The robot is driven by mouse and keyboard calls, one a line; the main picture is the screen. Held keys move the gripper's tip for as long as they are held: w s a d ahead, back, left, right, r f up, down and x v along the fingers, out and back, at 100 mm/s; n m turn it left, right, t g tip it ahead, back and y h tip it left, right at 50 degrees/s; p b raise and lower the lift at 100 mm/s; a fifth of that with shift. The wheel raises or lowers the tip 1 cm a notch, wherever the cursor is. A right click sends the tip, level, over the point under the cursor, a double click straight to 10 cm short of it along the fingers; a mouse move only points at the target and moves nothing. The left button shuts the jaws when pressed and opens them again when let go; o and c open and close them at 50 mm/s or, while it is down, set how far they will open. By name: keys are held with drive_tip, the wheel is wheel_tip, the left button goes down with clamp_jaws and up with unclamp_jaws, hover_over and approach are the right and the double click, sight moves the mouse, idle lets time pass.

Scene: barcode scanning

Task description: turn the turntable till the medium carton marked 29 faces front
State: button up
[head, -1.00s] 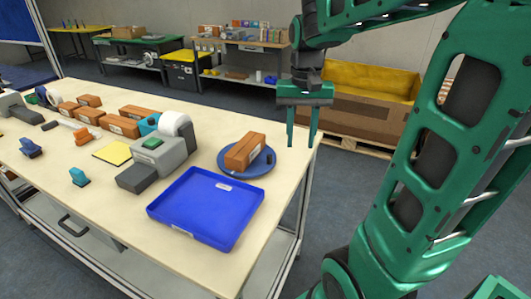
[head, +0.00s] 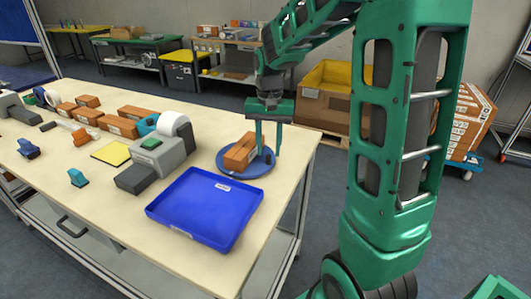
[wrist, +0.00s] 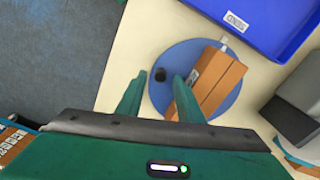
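The blue round turntable (head: 255,171) lies near the right edge of the table. A brown carton (head: 240,151) rests on it with a white label on one side; its number is too small to read. A short dark peg (wrist: 160,74) stands on the turntable beside the carton. My gripper (head: 268,151) is over the right part of the turntable, pointing down, open. In the wrist view my gripper (wrist: 160,78) has its two fingertips on either side of the peg, with gaps. The right finger is close to the carton; whether it touches is unclear.
A blue tray (head: 207,206) lies just in front of the turntable. A grey device with a white roll (head: 175,126) stands to the left, with more brown cartons (head: 117,125) beyond. The table's right edge is close to the turntable.

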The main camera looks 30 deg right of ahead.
drive_tip(key=shift+f, duration=1.1)
